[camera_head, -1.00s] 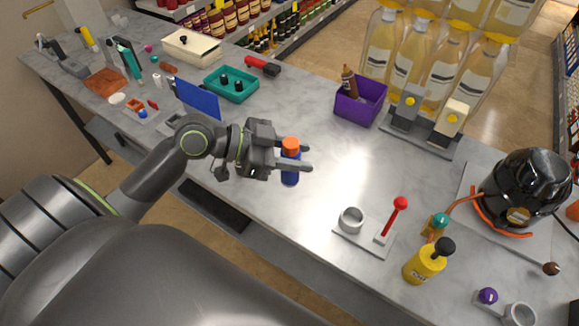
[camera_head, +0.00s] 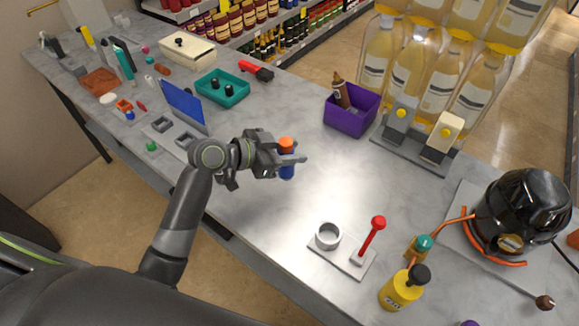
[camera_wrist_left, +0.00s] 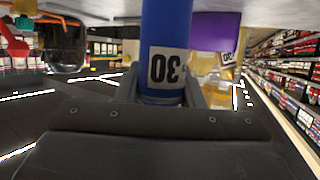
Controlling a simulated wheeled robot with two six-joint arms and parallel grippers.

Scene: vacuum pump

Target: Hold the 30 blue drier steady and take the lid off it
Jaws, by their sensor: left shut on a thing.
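The 30 blue drier (camera_head: 287,170) is a slim blue cylinder with an orange lid (camera_head: 286,144) on its top. It stands roughly upright near the middle of the head view. My left gripper (camera_head: 291,161) is shut on its body, below the lid. In the left wrist view the blue body (camera_wrist_left: 166,35) rises between the fingers, with a white label reading 30 upside down. The lid does not show there. I cannot tell whether the drier's foot touches the table. My right gripper is not in view.
A purple box (camera_head: 349,122) holds a brown bottle behind the drier. A grey plate with a ring and red lever (camera_head: 372,236) and a yellow bottle (camera_head: 402,288) stand at front right. A blue panel (camera_head: 184,106) and teal tray (camera_head: 222,92) are to the left.

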